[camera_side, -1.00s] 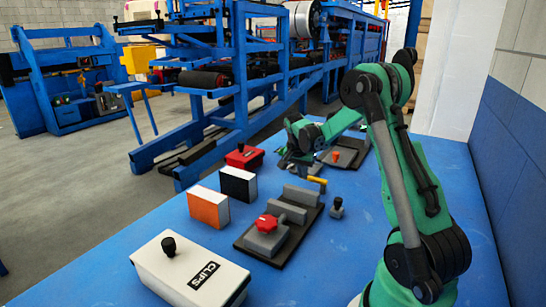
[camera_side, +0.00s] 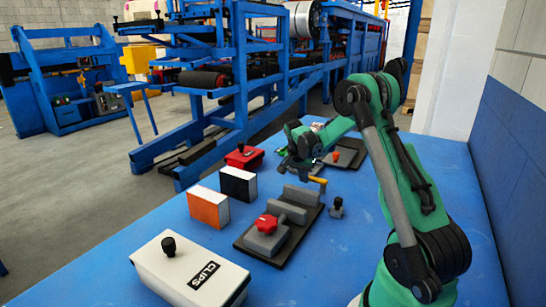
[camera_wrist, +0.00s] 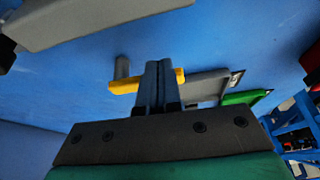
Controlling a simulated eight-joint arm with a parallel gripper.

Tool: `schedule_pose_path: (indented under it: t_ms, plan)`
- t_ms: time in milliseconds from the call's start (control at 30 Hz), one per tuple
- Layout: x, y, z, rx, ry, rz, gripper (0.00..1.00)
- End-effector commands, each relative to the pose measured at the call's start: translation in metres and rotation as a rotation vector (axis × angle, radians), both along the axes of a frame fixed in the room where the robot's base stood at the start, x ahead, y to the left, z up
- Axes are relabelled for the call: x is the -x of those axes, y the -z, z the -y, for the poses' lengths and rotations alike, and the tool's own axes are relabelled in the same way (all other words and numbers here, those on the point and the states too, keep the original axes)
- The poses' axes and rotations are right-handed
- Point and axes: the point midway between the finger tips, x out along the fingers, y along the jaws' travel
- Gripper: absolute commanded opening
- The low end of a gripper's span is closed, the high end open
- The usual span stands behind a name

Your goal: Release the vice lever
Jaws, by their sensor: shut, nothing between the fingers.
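The vice (camera_side: 262,240) has grey jaws on a dark base, with a red knob (camera_side: 266,222) at its near end. Its yellow lever (camera_side: 318,181) sticks out at the far end. In the wrist view the yellow lever (camera_wrist: 124,87) lies across the picture beside a short grey post (camera_wrist: 122,67). My gripper (camera_side: 304,177) is close to the lever in the side view. In the wrist view my gripper (camera_wrist: 161,64) has its fingers together and empty, and they hide the lever's middle. I cannot tell whether they touch it.
A small grey knobbed piece (camera_side: 337,207) stands right of the vice. Orange (camera_side: 208,207) and black (camera_side: 238,183) boxes, a red box (camera_side: 244,156) and a white CLIPS box (camera_side: 190,275) stand to the left. Another fixture (camera_side: 345,155) is behind. The front right table is clear.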

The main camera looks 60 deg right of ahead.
Motion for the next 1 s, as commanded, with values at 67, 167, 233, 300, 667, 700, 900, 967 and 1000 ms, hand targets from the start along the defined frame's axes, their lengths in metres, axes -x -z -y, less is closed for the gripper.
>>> schedule_pose_path:
  t_ms: [67, 167, 233, 300, 667, 700, 900, 967, 1000]
  plan:
    - [0.0, 0.0, 0.001, 0.0, 0.011, 0.0, 0.0]
    - [-0.001, 0.0, 0.001, 0.0, 0.025, -0.001, 0.0]
    - [-0.001, 0.0, 0.002, 0.0, 0.038, -0.001, 0.0]
    - [-0.002, 0.0, 0.003, 0.0, 0.05, -0.001, 0.0]
    - [-0.005, 0.0, 0.011, 0.001, 0.196, -0.002, 0.0]
    - [-0.006, 0.0, 0.013, 0.002, 0.225, 0.0, 0.0]
    - [-0.007, 0.0, 0.023, 0.001, 0.411, -0.001, 0.0]
    - [-0.007, 0.0, 0.027, 0.001, 0.468, -0.001, 0.0]
    - [-0.007, 0.0, 0.029, 0.002, 0.506, -0.001, 0.0]
